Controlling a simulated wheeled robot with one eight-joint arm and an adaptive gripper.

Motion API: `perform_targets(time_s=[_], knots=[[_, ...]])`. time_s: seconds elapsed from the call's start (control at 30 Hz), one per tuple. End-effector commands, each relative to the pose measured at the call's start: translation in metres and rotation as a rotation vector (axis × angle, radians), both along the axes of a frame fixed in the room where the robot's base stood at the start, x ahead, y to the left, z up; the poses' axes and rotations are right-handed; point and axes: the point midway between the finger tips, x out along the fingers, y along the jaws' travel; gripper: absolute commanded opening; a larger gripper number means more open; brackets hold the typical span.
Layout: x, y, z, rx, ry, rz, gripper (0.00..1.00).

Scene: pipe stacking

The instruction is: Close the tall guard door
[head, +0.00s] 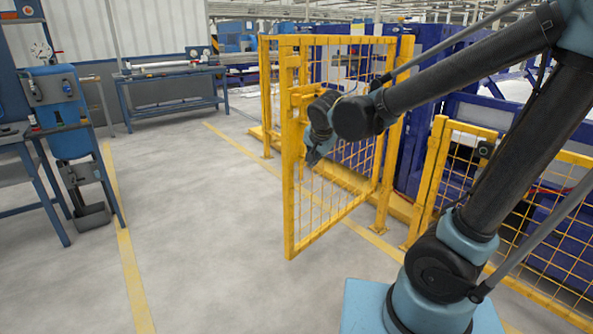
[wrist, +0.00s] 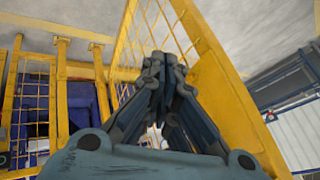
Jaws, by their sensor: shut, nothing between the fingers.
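The tall guard door (head: 290,180) is a yellow frame with yellow mesh. In the head view it stands open, swung out over the grey floor from its post (head: 392,150) on the right. My gripper (head: 313,158) is at the door's free edge, around mid-height, and part of it overlaps the mesh in the picture. In the wrist view my gripper (wrist: 165,70) is shut and empty, with the yellow door frame (wrist: 215,70) close on its right and mesh on its left. I cannot tell whether the fingers touch the door.
A lower yellow mesh fence (head: 520,190) stands at the right, with blue machinery (head: 468,105) behind it. A blue workbench (head: 175,95) is at the back left and a blue stand (head: 68,140) at the left. The floor left of the door is clear.

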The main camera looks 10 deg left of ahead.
Motion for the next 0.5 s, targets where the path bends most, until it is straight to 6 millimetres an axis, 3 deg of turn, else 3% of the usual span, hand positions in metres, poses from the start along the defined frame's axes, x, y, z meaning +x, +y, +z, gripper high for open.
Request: perform_targets(time_s=[0.13, 0.5], knots=[[-0.003, 0.016, 0.0, 0.023, -0.004, -0.003, 0.0], [0.013, 0.024, -0.022, 0.028, -0.005, -0.007, 0.0]])
